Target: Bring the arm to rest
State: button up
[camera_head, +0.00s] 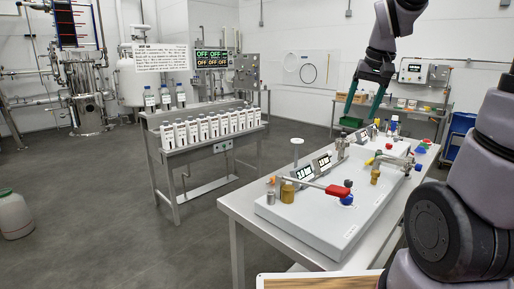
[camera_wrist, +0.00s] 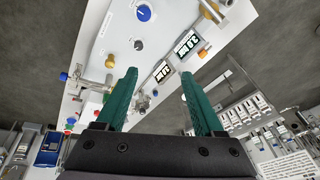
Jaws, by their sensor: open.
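My gripper (camera_head: 367,95) hangs in the air above the far part of the white bench panel, with its two green fingers pointing down. In the wrist view the same gripper (camera_wrist: 158,85) has its fingers spread wide apart with nothing between them. My arm comes in from the right of the head view, bent up and over. Below the fingers is the white panel (camera_head: 290,212) with valves, knobs and small displays; it also shows in the wrist view (camera_wrist: 110,45). The gripper appears clear of the panel.
A steel rack with several white-labelled bottles (camera_head: 212,126) stands left of the bench. A red-handled valve (camera_head: 337,190) rises from the panel's near end. Tanks (camera_head: 85,90) stand at the back left. A white jug (camera_head: 14,215) is on the floor. Open floor lies left of the bench.

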jog(key=s+a+r+t, duration=0.1)
jog(key=s+a+r, duration=0.1)
jog(key=s, duration=0.5)
jog(key=s+a+r+m+t+y, duration=0.1)
jog(key=s+r+t, duration=0.1)
jog(key=s, duration=0.5)
jog(key=shift+s+a+r+t, duration=0.3)
jog(key=shift+a+r, duration=0.05)
jog(key=shift+r, duration=0.25)
dwell(5.5)
